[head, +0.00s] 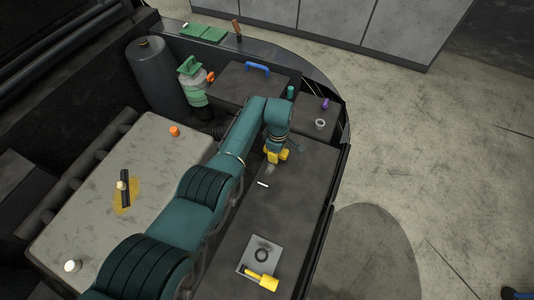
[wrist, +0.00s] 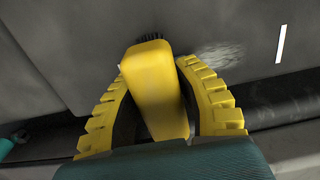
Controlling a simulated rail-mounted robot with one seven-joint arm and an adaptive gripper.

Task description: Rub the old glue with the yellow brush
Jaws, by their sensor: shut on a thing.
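My gripper (head: 277,156) is low over the dark bench top on the right side of my arm. In the wrist view its yellow toothed fingers (wrist: 152,70) are shut on the yellow brush (wrist: 158,95). The dark bristles (wrist: 150,40) point away from me, close to the grey surface; I cannot tell whether they touch it. A pale, streaky patch that looks like the old glue (wrist: 215,55) lies just right of the bristles. It also shows in the head view as a faint smear (head: 270,169) just below my gripper.
A white stick (head: 262,183) lies near the patch. A grey plate (head: 251,249) with a dark ring and a yellow-handled tool (head: 262,281) is nearer. A grey cup (head: 320,124), purple item (head: 326,103) and blue handle (head: 257,68) are farther back. Bench between stick and plate is clear.

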